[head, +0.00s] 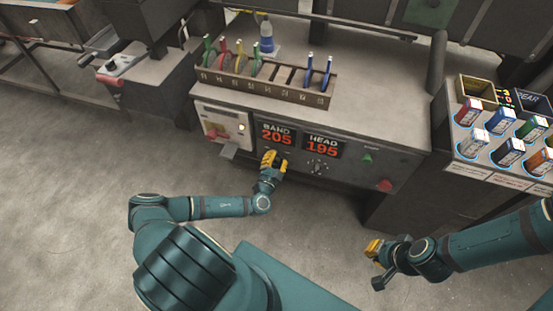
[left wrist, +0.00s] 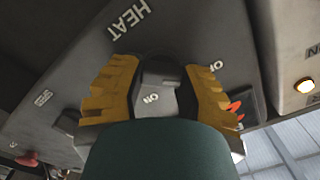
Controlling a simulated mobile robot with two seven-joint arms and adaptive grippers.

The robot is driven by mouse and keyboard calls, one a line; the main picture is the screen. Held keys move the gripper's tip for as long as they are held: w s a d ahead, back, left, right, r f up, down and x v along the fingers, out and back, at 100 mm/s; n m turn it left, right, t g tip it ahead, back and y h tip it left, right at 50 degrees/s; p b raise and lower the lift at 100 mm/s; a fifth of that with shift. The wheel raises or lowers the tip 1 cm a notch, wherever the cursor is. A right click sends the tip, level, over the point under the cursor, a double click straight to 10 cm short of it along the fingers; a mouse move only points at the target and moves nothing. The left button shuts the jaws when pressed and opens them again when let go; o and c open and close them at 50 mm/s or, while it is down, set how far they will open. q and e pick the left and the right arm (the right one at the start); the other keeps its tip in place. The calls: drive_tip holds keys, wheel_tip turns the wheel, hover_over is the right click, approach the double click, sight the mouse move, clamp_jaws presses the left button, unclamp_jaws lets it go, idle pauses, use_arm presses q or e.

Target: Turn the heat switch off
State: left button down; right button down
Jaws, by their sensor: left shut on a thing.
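The heat switch (left wrist: 160,72) is a dark rotary knob on the dark front panel, with the word HEAT printed beside it in the left wrist view. My left gripper (left wrist: 158,88) has its yellow ridged fingers on either side of the knob and is shut on it. In the head view my left gripper (head: 274,160) is at the panel, just below the BAND display (head: 277,134), and hides the knob there. Small ON markings show near the knob; its exact pointing is hard to tell. My right gripper (head: 376,264) hangs empty at the lower right, fingers apart.
The HEAD display (head: 322,146), a small dial (head: 318,168), a green button (head: 367,158) and a red button (head: 384,185) share the panel. A tool rack (head: 262,88) and a bottle (head: 267,38) stand on top. Open floor lies in front.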

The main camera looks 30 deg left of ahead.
use_arm(q)
drive_tip(key=shift+r, duration=0.1)
drive_tip(key=c, duration=0.6)
unclamp_jaws()
drive_tip(key=shift+w, duration=0.1)
drive_tip(key=v, duration=1.2)
